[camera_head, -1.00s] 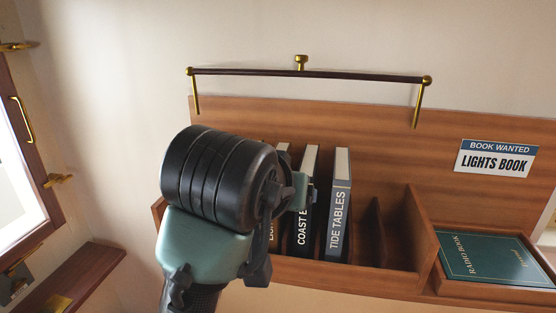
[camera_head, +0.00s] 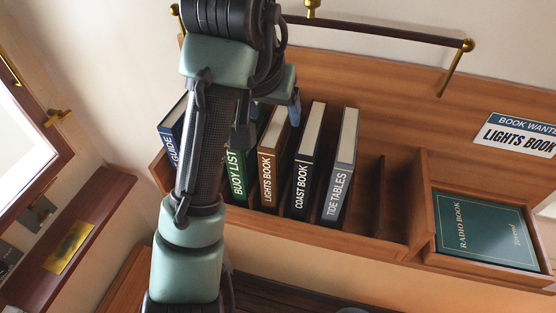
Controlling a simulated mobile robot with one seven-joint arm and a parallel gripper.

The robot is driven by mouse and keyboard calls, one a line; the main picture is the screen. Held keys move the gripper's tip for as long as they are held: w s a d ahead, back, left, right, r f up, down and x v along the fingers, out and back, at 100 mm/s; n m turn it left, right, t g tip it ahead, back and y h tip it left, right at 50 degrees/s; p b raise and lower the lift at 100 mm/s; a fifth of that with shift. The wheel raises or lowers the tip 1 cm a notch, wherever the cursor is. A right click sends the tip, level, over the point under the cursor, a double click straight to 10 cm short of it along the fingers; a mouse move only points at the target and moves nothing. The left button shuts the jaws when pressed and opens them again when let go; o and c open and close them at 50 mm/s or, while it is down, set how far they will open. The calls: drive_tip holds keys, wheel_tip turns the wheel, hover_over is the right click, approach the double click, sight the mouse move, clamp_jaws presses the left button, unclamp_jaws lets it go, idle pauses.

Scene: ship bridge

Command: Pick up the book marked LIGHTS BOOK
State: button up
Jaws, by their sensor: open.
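The LIGHTS BOOK (camera_head: 267,178) stands upright with a brown spine facing me, in the wooden rack, between the green BUOY LIST (camera_head: 237,176) and the dark COAST BOOK (camera_head: 303,188). Its spine lettering is readable, and its top is partly behind my arm. My gripper (camera_head: 288,105) is open, above and behind the upper end of the LIGHTS BOOK in the picture. My arm hides much of it, and I cannot tell whether it touches any book.
TIDE TABLES (camera_head: 340,180) stands to the right, then an empty slot with a divider (camera_head: 378,195). A RADIO BOOK (camera_head: 485,230) lies in a tray at right. A blue GUIDE book (camera_head: 172,130) leans at left. A brass-ended rail (camera_head: 380,33) crosses above. A sign (camera_head: 518,134) reads LIGHTS BOOK.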

sight(277, 122)
drive_tip(key=x, duration=0.4)
drive_tip(key=shift+w+d+r, duration=0.1)
drive_tip(key=shift+w+d, duration=0.05)
drive_tip(key=shift+w, duration=0.2)
drive_tip(key=shift+f+p, duration=0.35)
drive_tip(key=shift+p, duration=0.15)
drive_tip(key=p+x, duration=0.1)
drive_tip(key=x, duration=0.3)
drive_tip(key=shift+w+f, duration=0.15)
drive_tip(key=shift+w, duration=0.05)
drive_tip(key=shift+s, duration=0.1)
drive_tip(key=shift+s, duration=0.1)
drive_tip(key=shift+f, duration=0.2)
drive_tip(key=shift+c, duration=0.3)
clamp_jaws()
